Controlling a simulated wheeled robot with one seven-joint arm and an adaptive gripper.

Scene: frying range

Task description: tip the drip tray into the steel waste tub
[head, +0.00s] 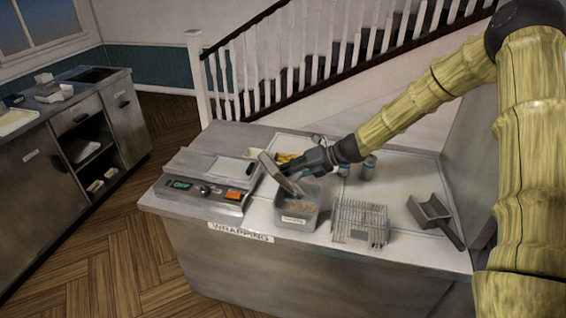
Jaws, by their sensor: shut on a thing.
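My gripper (306,168) is above the counter and shut on a flat grey tray (278,175), which I take to be the drip tray. The tray is steeply tilted, with its lower end over a grey, box-shaped tub (296,219). The tub stands on the counter, has a pale label on its front, and holds small orange-brown bits. I take it to be the steel waste tub. I cannot tell whether the tray touches the tub's rim or whether anything is left on the tray.
A wire basket (359,221) stands right of the tub, and a scoop with a handle (434,212) lies farther right. A wrapping machine (208,185) is at the left. Small canisters (368,168) and yellow items (285,157) are behind.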

